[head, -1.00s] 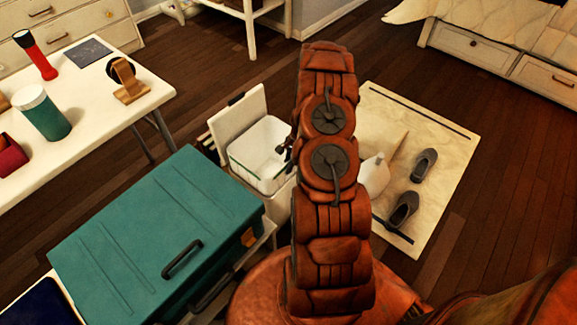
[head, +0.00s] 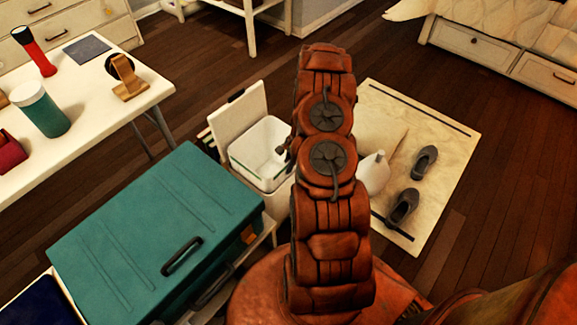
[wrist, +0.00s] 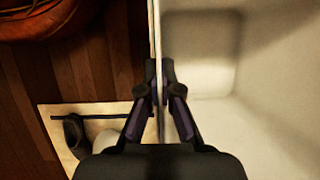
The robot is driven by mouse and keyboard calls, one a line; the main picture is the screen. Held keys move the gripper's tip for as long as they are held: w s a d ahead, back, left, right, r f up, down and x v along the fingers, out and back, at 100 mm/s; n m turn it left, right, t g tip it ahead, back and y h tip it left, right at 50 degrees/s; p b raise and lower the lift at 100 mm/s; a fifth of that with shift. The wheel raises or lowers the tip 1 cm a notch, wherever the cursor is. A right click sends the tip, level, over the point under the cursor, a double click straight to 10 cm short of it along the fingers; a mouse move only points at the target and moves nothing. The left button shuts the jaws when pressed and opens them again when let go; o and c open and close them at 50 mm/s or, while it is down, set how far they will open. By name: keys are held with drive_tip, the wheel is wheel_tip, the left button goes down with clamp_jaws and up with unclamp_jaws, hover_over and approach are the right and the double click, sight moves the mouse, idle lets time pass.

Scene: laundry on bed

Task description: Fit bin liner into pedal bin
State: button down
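The white pedal bin (head: 262,176) stands open beyond the teal case, its lid (head: 240,112) raised at the back left. A white liner (head: 258,140) lines its inside; a short green strip shows near my gripper. My gripper (head: 284,148) is at the bin's right rim, partly hidden by my arm. In the wrist view, my gripper (wrist: 159,75) has its fingers close together on either side of a thin pale edge, with the pale inside of the bin to the right. I cannot tell whether the bin wall is also between the fingers.
The teal case (head: 150,240) stands close in front of the bin. A white table (head: 85,125) with several items is at the left. Right of my arm, a pale mat (head: 440,115) holds a white jug (head: 374,175) and grey shoes (head: 404,206).

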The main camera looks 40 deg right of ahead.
drive_tip(key=shift+f+b, duration=0.4)
drive_tip(key=shift+f, duration=1.15)
drive_tip(key=c, duration=1.2)
unclamp_jaws()
drive_tip(key=shift+c, duration=0.2)
drive_tip(key=shift+r, duration=0.1)
drive_tip(key=v, duration=1.1)
drive_tip(key=shift+d+r, duration=0.15)
drive_tip(key=shift+r, duration=0.25)
